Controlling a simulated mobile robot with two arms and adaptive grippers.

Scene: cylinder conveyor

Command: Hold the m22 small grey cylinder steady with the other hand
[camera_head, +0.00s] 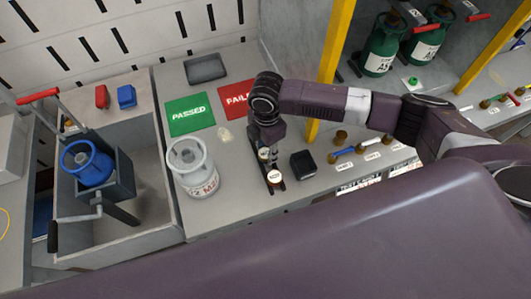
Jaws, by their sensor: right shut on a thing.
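The small grey cylinder (196,178) stands upright on the grey worktop, left of centre, with red and dark lettering partly readable as M2 on its side. It has a collar at its top. My right gripper (269,172) points down at the worktop, to the right of the cylinder and apart from it. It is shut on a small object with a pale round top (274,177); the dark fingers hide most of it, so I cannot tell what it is. My left gripper is not in view, and no hand touches the cylinder.
A green PASSED mat (190,114) and a red FAILED mat (238,98) lie behind. A black box (303,165) stands right of my gripper, near brass fittings (341,137). A blue cylinder (88,167) sits in a holder at left. Green cylinders (381,50) stand at back right.

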